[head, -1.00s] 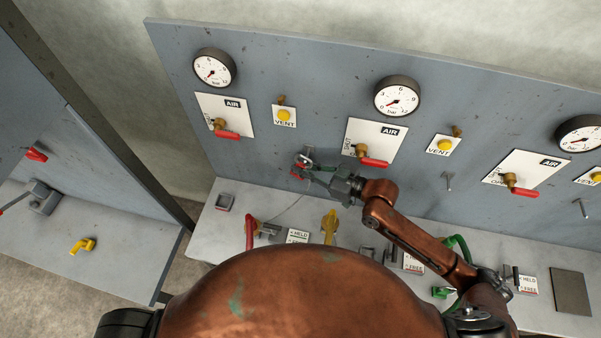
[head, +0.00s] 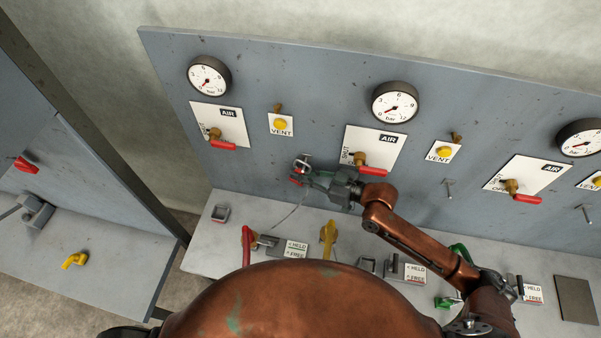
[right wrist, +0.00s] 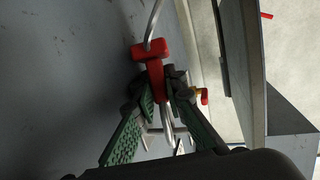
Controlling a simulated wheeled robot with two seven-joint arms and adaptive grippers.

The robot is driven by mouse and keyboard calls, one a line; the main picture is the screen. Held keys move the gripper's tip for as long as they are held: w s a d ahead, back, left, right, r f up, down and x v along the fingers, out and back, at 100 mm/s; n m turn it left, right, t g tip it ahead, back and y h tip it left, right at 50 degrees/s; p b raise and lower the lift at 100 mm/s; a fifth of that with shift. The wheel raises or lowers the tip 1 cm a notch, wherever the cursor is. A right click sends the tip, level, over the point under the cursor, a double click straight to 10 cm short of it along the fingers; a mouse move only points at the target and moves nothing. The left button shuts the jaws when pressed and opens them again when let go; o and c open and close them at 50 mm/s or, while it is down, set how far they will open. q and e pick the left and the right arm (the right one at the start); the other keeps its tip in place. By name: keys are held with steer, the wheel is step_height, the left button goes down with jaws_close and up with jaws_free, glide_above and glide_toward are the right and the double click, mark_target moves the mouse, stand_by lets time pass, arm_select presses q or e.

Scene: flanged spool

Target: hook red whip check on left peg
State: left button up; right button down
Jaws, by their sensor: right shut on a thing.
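My right gripper (head: 306,177) is shut on the red ferrule (right wrist: 155,66) of the whip check, close to the grey panel below the left and middle gauges. A bright wire loop (head: 303,160) stands out beyond the fingertips; it also shows at the top of the right wrist view (right wrist: 153,22). The thin cable (head: 289,217) runs slack down to the red hose fitting (head: 248,246) on the bench. The left peg is not distinguishable behind the loop and fingers, so I cannot tell whether the loop is around it. My left gripper is out of view.
Bare pegs stick out of the panel further right (head: 448,188) and at the far right (head: 587,212). A red-handled air valve (head: 222,145) is left of the gripper, another (head: 370,169) right of it. A yellow fitting (head: 328,236) stands on the bench (head: 200,255) below.

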steer(key=c, duration=1.9)
jaws_free()
steer(key=v, duration=1.2)
steer(key=shift+s+f, duration=0.1)
steer(key=shift+s, duration=0.1)
